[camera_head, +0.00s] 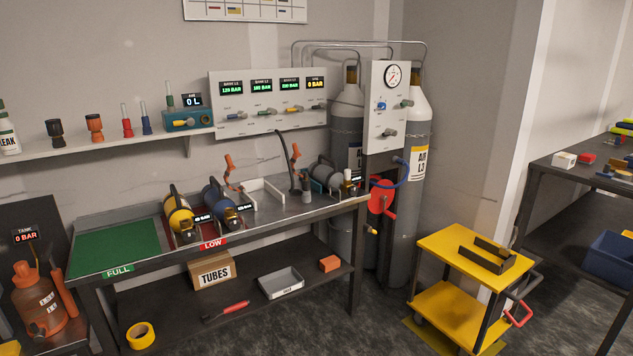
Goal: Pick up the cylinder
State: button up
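Several cylinders are in view, and I cannot tell which one the task means. A yellow cylinder (179,213) and a blue cylinder (216,196) lie tilted side by side on the bench, on the red area marked LOW. A grey cylinder (324,174) lies further right, near a small display. Two tall grey gas cylinders stand on the floor behind the bench's right end; the right one (409,200) is labelled AIR L3, and the left one (346,115) is partly hidden by the gauge panel. My gripper is not in view.
The bench (290,213) has an empty green FULL mat (115,248) at left. Orange-handled fittings and a white bracket (265,191) stand behind the cylinders. The lower shelf holds a TUBES box (212,272) and a tray (281,283). A yellow cart (462,252) stands at right.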

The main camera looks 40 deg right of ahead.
aim_at(330, 178)
jog(key=z, duration=0.15)
jog(key=i, duration=0.95)
jog(key=u, duration=0.05)
